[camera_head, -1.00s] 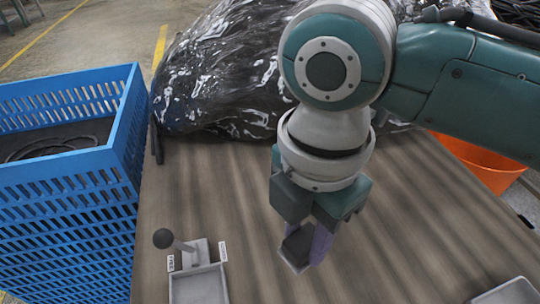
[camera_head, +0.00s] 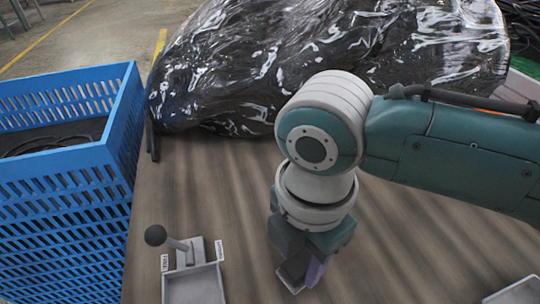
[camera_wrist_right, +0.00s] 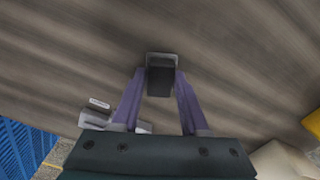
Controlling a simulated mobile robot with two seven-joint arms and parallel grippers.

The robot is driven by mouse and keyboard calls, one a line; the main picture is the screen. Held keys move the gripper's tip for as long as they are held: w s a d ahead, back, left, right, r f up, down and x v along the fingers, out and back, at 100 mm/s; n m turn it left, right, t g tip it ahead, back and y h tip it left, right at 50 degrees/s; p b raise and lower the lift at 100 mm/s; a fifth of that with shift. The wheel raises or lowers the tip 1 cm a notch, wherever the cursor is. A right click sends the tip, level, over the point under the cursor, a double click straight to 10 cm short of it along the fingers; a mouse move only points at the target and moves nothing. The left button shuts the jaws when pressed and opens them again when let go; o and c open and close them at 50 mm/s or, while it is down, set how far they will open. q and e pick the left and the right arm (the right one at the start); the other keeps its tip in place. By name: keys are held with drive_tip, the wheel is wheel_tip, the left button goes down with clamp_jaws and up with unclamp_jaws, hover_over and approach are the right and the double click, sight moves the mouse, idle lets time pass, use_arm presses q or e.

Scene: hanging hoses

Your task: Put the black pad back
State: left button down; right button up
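My right gripper (camera_head: 300,272) is low over the table, left of its arm. Its purple fingers stand on both sides of a small black pad (camera_wrist_right: 160,80), which has a light grey edge. The pad also shows at the fingertips in the head view (camera_head: 295,268). The gripper looks shut on it. Whether the pad touches the table is hard to tell. To the left stands a grey fixture (camera_head: 195,285) with two small labels and a lever with a dark ball knob (camera_head: 155,235). My left gripper is not in view.
A blue crate (camera_head: 70,190) with dark hoses stands left of the wooden table (camera_head: 235,190). A glossy black plastic heap (camera_head: 330,60) covers the table's back. Another grey tray (camera_head: 515,292) is at the lower right corner. The table between fixture and gripper is clear.

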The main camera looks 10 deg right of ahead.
sight(300, 262)
drive_tip(key=o, duration=0.3)
wheel_tip(300, 262, up, 12)
drive_tip(key=p, duration=0.4)
drive_tip(key=s+a+m+t+y, duration=0.1)
drive_tip(key=s+a+m+y, duration=0.3)
drive_tip(key=m, duration=0.3)
drive_tip(key=s+d+m+t+h, duration=0.1)
drive_tip(key=s+d+m, duration=0.1)
drive_tip(key=d+m, duration=0.2)
drive_tip(key=s+d+m+h, duration=0.1)
drive_tip(key=s+d+m, duration=0.2)
drive_tip(key=d+m, duration=0.2)
drive_tip(key=s+d+m+t+h, duration=0.1)
drive_tip(key=s+d+m, duration=0.2)
drive_tip(key=d+m, duration=0.1)
drive_tip(key=shift+s+d+f+m+t+h, duration=0.2)
drive_tip(key=shift+f+m+t+h, duration=0.1)
drive_tip(key=shift+f+m+h, duration=0.1)
drive_tip(key=shift+r, duration=0.15)
